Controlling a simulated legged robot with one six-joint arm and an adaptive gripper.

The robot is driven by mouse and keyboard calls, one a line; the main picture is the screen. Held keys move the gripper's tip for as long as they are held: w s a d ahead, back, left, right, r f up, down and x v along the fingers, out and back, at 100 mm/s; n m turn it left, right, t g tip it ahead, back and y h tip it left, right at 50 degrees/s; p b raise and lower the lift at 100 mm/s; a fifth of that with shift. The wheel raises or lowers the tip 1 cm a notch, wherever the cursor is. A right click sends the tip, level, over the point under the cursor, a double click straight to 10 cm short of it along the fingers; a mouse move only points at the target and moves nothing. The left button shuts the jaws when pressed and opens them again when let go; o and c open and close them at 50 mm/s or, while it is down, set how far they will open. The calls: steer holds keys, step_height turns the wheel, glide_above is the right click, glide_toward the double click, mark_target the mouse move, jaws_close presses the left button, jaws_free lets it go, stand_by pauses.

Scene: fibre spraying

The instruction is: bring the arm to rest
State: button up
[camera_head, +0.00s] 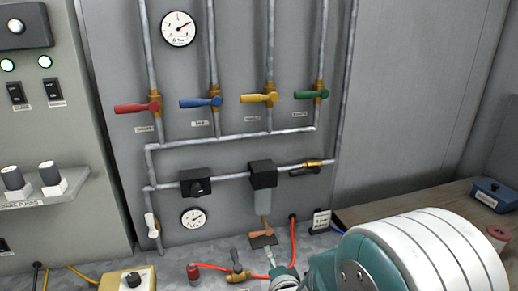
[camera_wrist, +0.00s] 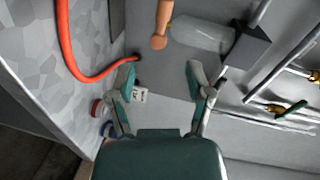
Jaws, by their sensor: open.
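My arm (camera_head: 425,255) reaches in from the lower right of the head view, with a white-banded section and teal joints. My gripper shows in the wrist view (camera_wrist: 160,82) with its two teal-tipped fingers spread apart and nothing between them. In the head view only part of it shows at the bottom edge, near a copper-coloured handle (camera_head: 262,233). In the wrist view the copper-coloured piece (camera_wrist: 162,25) is beyond the fingertips, beside a translucent bowl (camera_wrist: 200,36) under a dark block (camera_wrist: 250,46). I cannot tell the exact gap.
A grey panel carries pipes, red (camera_head: 137,107), blue (camera_head: 200,102), yellow (camera_head: 258,98) and green (camera_head: 310,94) valve handles, and gauges (camera_head: 178,28). An orange hose (camera_head: 293,243) runs close to my gripper. A yellow box (camera_head: 127,280) and a brown bench (camera_head: 440,199) flank it.

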steer(key=s+d+r+n+g+h, duration=0.3)
steer(key=s+d+r+n+g, duration=0.2)
steer(key=s+d+r+n, duration=0.25)
steer(key=s+d+r+n+g, duration=0.2)
steer(key=s, duration=0.6)
steer(key=s+d+r+n+g+h, duration=0.1)
steer(key=s+d+r+n+g, duration=0.1)
steer(key=s, duration=0.6)
steer(key=shift+d+n+g, duration=0.4)
steer(key=shift+n+g, duration=0.15)
steer(key=shift+g, duration=0.05)
steer(key=shift+c, duration=0.6)
steer(key=shift+a, duration=0.15)
